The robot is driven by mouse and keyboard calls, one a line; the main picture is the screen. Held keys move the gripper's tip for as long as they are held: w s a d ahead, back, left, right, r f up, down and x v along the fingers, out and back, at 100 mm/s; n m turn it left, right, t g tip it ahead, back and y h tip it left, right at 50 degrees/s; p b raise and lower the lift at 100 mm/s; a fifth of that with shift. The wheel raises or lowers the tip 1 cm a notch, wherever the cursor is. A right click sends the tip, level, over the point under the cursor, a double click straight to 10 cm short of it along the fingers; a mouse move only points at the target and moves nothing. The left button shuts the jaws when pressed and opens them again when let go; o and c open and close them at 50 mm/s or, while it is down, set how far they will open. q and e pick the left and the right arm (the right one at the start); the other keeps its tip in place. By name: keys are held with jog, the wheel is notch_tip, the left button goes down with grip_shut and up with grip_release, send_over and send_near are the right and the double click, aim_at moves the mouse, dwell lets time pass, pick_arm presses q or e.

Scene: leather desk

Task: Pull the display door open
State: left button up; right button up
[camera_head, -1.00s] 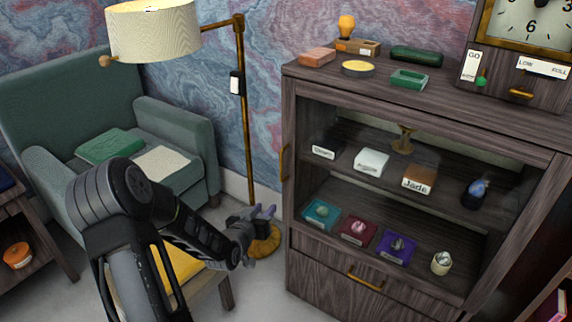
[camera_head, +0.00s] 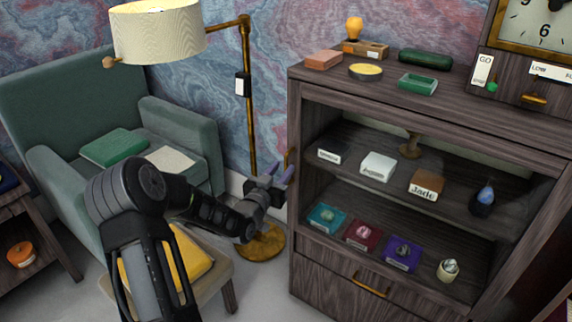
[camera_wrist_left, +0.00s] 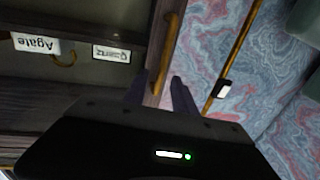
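The dark wooden display cabinet (camera_head: 420,112) stands at the right in the head view, its glazed front looking shut. The door's brass handle (camera_head: 289,160) is on its left edge, partly behind my left gripper (camera_head: 281,178). In the left wrist view the handle (camera_wrist_left: 166,55) runs upright, its lower end between the two purple-grey fingers of the left gripper (camera_wrist_left: 158,92). The fingers are apart, one on each side of the handle in the picture. I cannot tell whether they touch it. My right gripper is not in view.
A floor lamp (camera_head: 248,120) stands just left of the cabinet, its pole close to my left gripper. A green armchair (camera_head: 55,95) and a stool with a yellow cushion (camera_head: 190,262) are at the left. Labelled stones fill the cabinet shelves. A lower drawer has a brass handle (camera_head: 370,287).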

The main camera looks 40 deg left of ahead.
aim_at(285, 165)
pick_arm(q)
jog(key=shift+x, duration=1.7)
jog(key=shift+c, duration=0.2)
grip_shut()
